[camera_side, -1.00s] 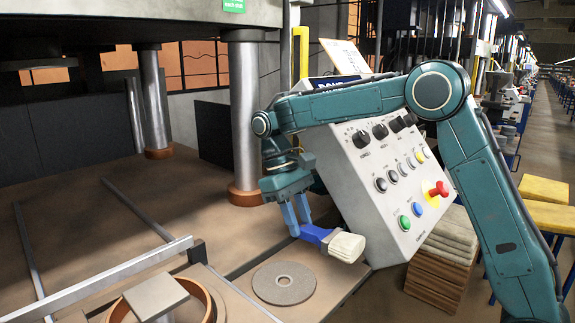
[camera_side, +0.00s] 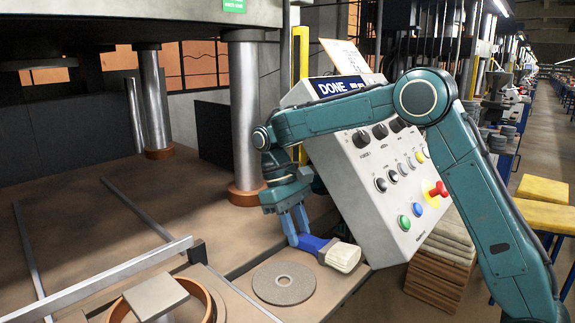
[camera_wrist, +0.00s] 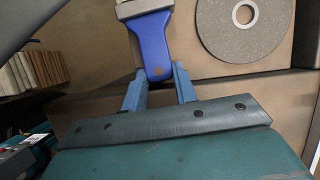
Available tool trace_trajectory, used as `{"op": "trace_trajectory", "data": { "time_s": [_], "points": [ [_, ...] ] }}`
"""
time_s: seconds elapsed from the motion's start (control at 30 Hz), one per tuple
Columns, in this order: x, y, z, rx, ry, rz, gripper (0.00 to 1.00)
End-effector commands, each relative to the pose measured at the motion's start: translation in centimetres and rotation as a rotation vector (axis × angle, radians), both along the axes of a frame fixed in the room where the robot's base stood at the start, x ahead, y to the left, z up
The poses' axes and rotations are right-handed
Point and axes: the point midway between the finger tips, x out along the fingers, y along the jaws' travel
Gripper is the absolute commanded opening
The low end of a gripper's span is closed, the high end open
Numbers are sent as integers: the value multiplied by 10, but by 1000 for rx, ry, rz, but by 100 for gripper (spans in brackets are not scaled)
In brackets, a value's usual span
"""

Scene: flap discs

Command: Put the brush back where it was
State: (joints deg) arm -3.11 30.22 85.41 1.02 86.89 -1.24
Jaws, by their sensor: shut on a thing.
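The brush has a blue handle and pale bristles; the brush (camera_side: 339,255) is low over the table beside the control box in the side view. My gripper (camera_side: 297,238) is shut on the end of its handle, with the bristles pointing right. In the wrist view the blue handle of the brush (camera_wrist: 153,42) sits between the two fingertips of my gripper (camera_wrist: 159,76), and the bristles are mostly cut off at the top. I cannot tell whether the brush touches the table surface.
A grey flap disc (camera_side: 284,283) lies flat just in front of the brush; it also shows in the wrist view (camera_wrist: 240,32). The control box (camera_side: 380,180) with knobs and buttons stands close behind. A metal rail (camera_side: 100,280) and an orange ring (camera_side: 205,298) are at front left.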

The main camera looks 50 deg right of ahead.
Motion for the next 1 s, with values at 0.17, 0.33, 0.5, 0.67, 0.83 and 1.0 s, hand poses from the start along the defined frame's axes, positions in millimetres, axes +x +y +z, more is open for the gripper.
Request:
{"op": "trace_trajectory", "data": {
  "time_s": [0.17,0.33,0.5,0.67,0.83,1.0],
  "points": [
    [0,0,-2,0,0,0,6],
    [0,0,-2,0,0,1,50],
    [0,0,-2,0,0,1,50],
    [0,0,-3,0,0,1,50],
    [3,0,2,0,-2,1,50],
    [9,1,15,0,-3,1,50]
  ]
}}
